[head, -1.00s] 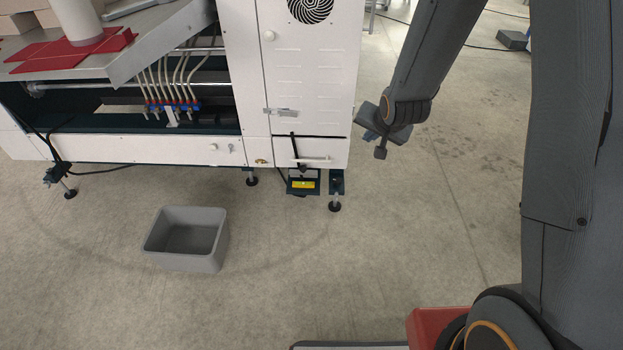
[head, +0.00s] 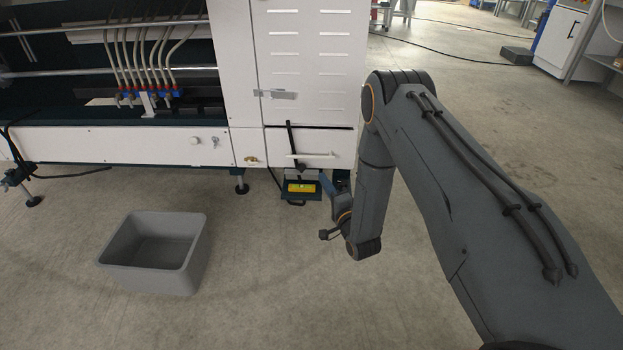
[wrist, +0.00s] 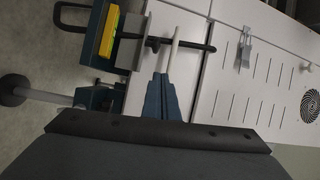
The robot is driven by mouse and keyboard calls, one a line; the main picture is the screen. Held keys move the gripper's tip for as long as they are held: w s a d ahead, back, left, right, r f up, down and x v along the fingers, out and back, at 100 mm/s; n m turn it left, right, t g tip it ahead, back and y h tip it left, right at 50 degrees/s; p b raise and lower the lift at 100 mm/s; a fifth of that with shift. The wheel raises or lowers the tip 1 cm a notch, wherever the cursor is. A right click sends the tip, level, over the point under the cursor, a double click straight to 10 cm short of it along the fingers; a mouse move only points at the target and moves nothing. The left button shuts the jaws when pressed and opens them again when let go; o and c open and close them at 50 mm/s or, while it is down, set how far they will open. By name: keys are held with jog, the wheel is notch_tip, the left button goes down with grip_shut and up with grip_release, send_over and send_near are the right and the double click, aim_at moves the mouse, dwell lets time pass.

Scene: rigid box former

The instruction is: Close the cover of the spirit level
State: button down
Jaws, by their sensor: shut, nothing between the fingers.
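The spirit level (head: 300,187) is a yellow block with a green vial, set in a dark teal holder low at the white machine's bottom corner. In the wrist view the spirit level (wrist: 109,32) is at the upper left, its yellow face uncovered. A grey and black part beside it (wrist: 130,45) may be the raised cover; I cannot tell for sure. My gripper (head: 325,180) is just right of the level in the head view. In the wrist view its blue fingers (wrist: 163,78) are together and empty, pointing toward the level's side, with contact unclear.
A white bar handle (wrist: 175,45) and a black lever (head: 293,145) are on the panel above the level. A machine foot stands close by on the right. A grey bin (head: 155,253) sits on the floor to the left. The floor in front is clear.

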aim_at(312, 174)
jog(key=shift+m+t+y, duration=0.3)
jog(key=b+x, duration=0.2)
jog(key=x, duration=0.1)
jog(key=f+b+x, duration=0.1)
jog(key=x, duration=0.2)
jog(key=f+b+x, duration=0.1)
jog(key=b+x, duration=0.1)
jog(key=x, duration=0.1)
jog(key=shift+w+a+r+b, duration=0.1)
jog(key=shift+a+b, duration=0.25)
jog(key=shift+a, duration=0.05)
jog(key=shift+s+a, duration=0.15)
jog(key=shift+s, duration=0.05)
